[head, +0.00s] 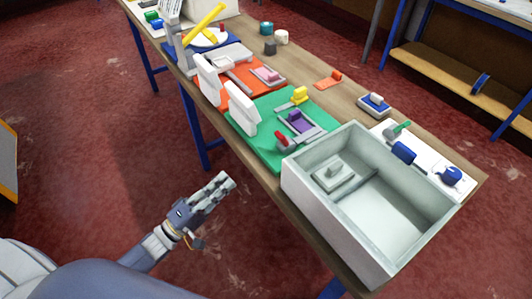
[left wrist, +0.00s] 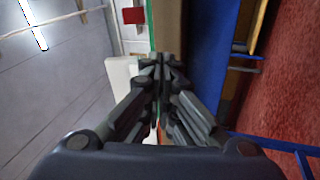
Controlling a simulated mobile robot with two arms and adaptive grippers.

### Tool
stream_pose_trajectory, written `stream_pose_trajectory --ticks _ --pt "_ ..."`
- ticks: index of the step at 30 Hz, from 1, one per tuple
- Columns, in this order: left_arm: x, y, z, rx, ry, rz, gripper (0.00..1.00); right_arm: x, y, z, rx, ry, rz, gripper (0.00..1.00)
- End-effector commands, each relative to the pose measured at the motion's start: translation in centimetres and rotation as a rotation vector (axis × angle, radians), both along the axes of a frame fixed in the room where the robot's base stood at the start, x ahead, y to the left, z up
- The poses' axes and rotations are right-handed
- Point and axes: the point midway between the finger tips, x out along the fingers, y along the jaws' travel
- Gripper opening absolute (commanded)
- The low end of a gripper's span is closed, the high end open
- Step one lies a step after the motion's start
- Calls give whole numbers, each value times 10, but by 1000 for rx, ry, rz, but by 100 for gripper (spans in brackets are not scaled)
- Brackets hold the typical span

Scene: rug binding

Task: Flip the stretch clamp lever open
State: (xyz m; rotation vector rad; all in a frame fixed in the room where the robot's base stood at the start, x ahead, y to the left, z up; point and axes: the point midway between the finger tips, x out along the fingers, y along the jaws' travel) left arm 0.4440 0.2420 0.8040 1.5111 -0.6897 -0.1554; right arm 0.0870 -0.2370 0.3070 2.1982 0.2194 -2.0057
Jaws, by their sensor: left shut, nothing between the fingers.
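Several levers and handles stand on the table, and I cannot tell for sure which is the stretch clamp lever. A small red lever (head: 283,141) stands at the near corner of the green board (head: 262,143), close to the grey bin. A long yellow lever (head: 206,22) slants up at the far end. A green handle (head: 398,130) sits on a white plate at the right. My left gripper (head: 229,181) is shut and empty, over the floor in front of the table, apart from the green board. It also shows in the left wrist view (left wrist: 162,62). My right gripper is out of view.
A deep grey bin (head: 408,258) takes up the near right of the table (head: 353,98). White upright blocks (head: 241,108) line the front of the green and orange boards. A purple piece (head: 299,122) and a yellow block (head: 299,95) lie on the green board. Open floor lies before the table.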

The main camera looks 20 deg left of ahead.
Motion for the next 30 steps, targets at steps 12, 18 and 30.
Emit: stream_pose_trajectory --ticks 12,18,30 --pt "-13 -12 35 -137 -43 -140 0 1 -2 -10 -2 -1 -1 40" --pt "-11 -14 37 -137 -43 -138 0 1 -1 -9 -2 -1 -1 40" --pt "39 -52 67 -138 -48 -138 0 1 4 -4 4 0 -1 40"
